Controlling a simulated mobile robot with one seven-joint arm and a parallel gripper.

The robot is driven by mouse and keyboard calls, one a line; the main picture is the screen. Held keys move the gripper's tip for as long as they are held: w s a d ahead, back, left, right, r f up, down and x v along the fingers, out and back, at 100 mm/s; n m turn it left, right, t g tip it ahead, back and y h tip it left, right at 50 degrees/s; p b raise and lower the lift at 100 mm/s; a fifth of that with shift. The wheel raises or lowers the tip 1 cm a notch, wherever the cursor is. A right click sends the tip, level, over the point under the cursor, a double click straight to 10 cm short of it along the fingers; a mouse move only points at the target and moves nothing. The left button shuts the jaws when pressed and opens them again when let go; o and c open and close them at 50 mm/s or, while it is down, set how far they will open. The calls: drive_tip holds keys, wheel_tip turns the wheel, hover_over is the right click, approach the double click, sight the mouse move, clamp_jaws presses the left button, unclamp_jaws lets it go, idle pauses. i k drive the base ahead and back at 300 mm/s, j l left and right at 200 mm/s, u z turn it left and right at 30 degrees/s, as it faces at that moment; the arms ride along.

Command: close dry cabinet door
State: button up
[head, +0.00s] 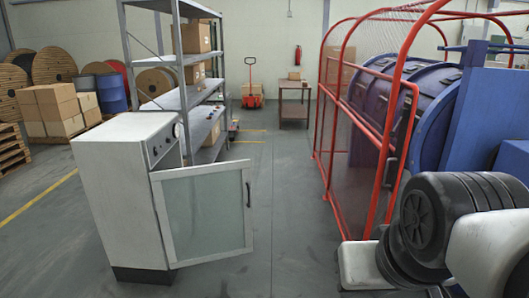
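The dry cabinet (118,200) is a white box standing on the floor at the left of the head view, with a control panel (163,140) at the top of its front. Its door (205,212) has a white frame, a frosted pane and a dark vertical handle (248,194) at its right edge. The door stands open, swung out from the cabinet front toward the right. Part of my arm (440,230) shows at the lower right, well apart from the door. My gripper is not in view, and the inside of the cabinet is hidden behind the door.
Grey floor (290,225) is clear to the right of the door. A red guard cage (345,150) around a blue machine (395,105) stands at the right. A metal shelf (180,98) stands behind the cabinet. Boxes (57,105) and cable reels are at the back left.

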sight(156, 177)
drive_tip(key=i+l+u, duration=0.25)
drive_tip(key=u, duration=0.2)
drive_tip(key=i+l+u, duration=0.35)
drive_tip(key=u, duration=0.15)
drive_tip(key=i+l, duration=0.3)
drive_tip(key=i, duration=0.25)
drive_tip(key=i+l+z, duration=0.1)
drive_tip(key=i+l, duration=0.2)
drive_tip(key=i, duration=0.2)
drive_tip(key=i+l+z, duration=0.1)
drive_tip(key=i+l, duration=0.15)
drive_tip(key=i, duration=0.3)
drive_tip(key=i+l, duration=0.2)
drive_tip(key=i, duration=0.35)
drive_tip(key=i+l+z, duration=0.1)
drive_tip(key=i, duration=0.45)
drive_tip(key=l, duration=0.1)
